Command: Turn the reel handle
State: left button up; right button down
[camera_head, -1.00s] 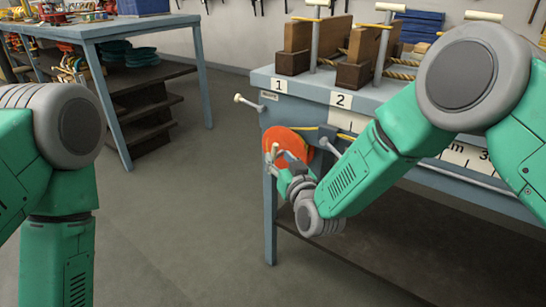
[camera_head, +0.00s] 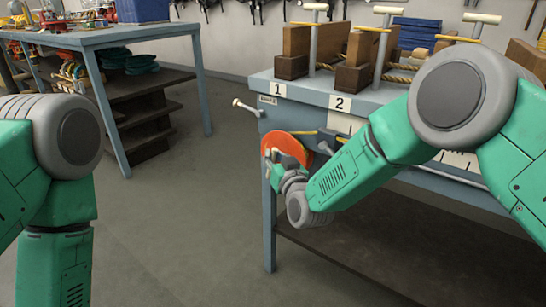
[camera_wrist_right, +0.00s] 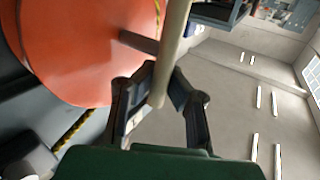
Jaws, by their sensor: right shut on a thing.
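The orange reel (camera_head: 286,144) is mounted on the front left side of the blue workbench. It fills the upper left of the right wrist view (camera_wrist_right: 75,45). Its handle, a pale rod (camera_wrist_right: 174,40) on a dark crank arm (camera_wrist_right: 138,41), shows in the right wrist view. My right gripper (camera_wrist_right: 164,82) is shut around the rod near its free end. In the head view my right gripper (camera_head: 273,170) is at the reel's lower left rim, and the handle is hard to make out. My left arm shows at the left edge, but its gripper is out of frame.
The workbench top (camera_head: 300,91) carries wooden blocks, clamps and rope at places marked 1 and 2. A pale-knobbed rod (camera_head: 246,106) sticks out left of the bench. Another blue table (camera_head: 120,35) stands back left. The floor between is clear.

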jog(key=shift+s+d+f+t+b, duration=0.1)
jog(key=shift+f+t+b, duration=0.2)
jog(key=shift+b, duration=0.1)
jog(key=shift+s+d+m+t+b, duration=0.1)
jog(key=shift+d+m+t+b, duration=0.05)
jog(key=shift+m+t+b, duration=0.4)
jog(key=shift+r, duration=0.15)
jog(key=c, duration=1.5)
grip_release()
jog(key=shift+c, duration=0.2)
jog(key=shift+s, duration=0.1)
jog(key=v, duration=1.1)
jog(key=shift+s+d+f, duration=0.2)
jog(key=shift+s+f, duration=0.1)
jog(key=shift+s, duration=0.05)
